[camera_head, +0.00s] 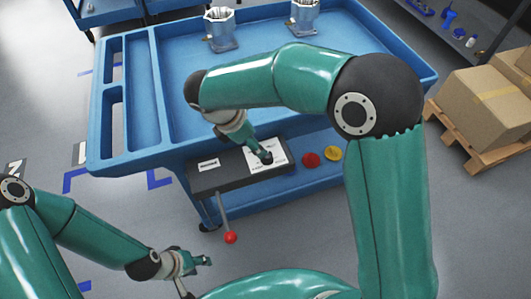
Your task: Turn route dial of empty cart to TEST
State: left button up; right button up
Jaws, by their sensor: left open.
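A blue cart (136,167) fills the middle of the view, with two metal housings (221,29) standing on its far part. A dark panel (228,178) on its near side bears white labels (208,163). My right arm reaches over the cart, and its gripper (262,154) is at the panel, over the larger white label. The gripper and wrist cover that spot, so I cannot make out the route dial or its setting. Whether the right fingers are shut on anything is too small to tell. My left gripper (203,261) is open and empty, low in front of the cart.
A lever with a red ball (230,238) hangs below the panel. A red disc (311,160) and a yellow disc (333,153) show right of the panel. Boxes (481,99) on a pallet (484,150) stand right. More blue carts (100,12) are at the back left.

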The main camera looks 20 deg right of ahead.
aim_at(267, 157)
jog(key=x, duration=0.9)
jog(key=shift+f, duration=0.15)
jog(key=shift+c, duration=0.3)
